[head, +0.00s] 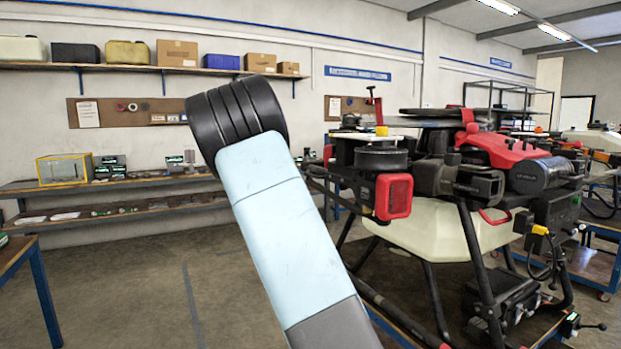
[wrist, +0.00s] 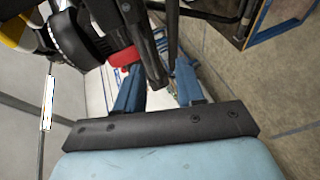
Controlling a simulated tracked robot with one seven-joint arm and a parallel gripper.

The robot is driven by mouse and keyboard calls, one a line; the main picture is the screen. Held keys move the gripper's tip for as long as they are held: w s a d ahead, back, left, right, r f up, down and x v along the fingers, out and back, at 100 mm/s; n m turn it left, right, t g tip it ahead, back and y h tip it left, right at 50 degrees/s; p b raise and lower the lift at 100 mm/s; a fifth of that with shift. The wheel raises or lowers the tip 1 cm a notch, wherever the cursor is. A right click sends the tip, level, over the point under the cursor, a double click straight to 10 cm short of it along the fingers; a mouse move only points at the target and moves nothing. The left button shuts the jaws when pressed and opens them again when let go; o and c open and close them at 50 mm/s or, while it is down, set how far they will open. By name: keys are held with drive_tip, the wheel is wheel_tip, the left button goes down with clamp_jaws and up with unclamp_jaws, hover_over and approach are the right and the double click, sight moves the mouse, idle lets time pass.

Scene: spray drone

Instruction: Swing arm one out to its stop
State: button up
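The spray drone (head: 435,225) stands at the right in the head view, with a cream tank, black legs, folded black arms and red parts. Which folded arm is arm one, I cannot tell. In the wrist view my gripper (wrist: 158,82) has two blue fingers standing apart. A dark beam (wrist: 150,50) of the drone reaches down between or just beyond them, with a clear gap to the right finger. A red part (wrist: 124,57) is next to the left fingertip. In the head view my gripper is hidden.
A shelf (head: 140,68) with boxes and canisters and a low bench (head: 120,209) line the back wall. A table (head: 22,253) stands at the left edge. The floor (head: 130,290) at left is clear. A blue-framed cart (head: 597,263) and further drone parts are at right.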

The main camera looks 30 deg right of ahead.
drive_tip(key=shift+n+t+h, duration=0.5)
drive_tip(key=shift+h, duration=0.1)
drive_tip(key=w+d, duration=0.3)
drive_tip(key=w+d+f, duration=0.1)
drive_tip(key=w+d, duration=0.2)
drive_tip(key=d, duration=0.1)
drive_tip(key=w+d, duration=0.2)
drive_tip(key=d, duration=0.1)
drive_tip(key=shift+w+d+f, duration=0.3)
drive_tip(key=shift+w+f, duration=0.05)
drive_tip(key=shift+w, duration=0.05)
drive_tip(key=shift+c, duration=0.3)
drive_tip(key=c, duration=0.6)
clamp_jaws()
drive_tip(key=shift+f, duration=0.15)
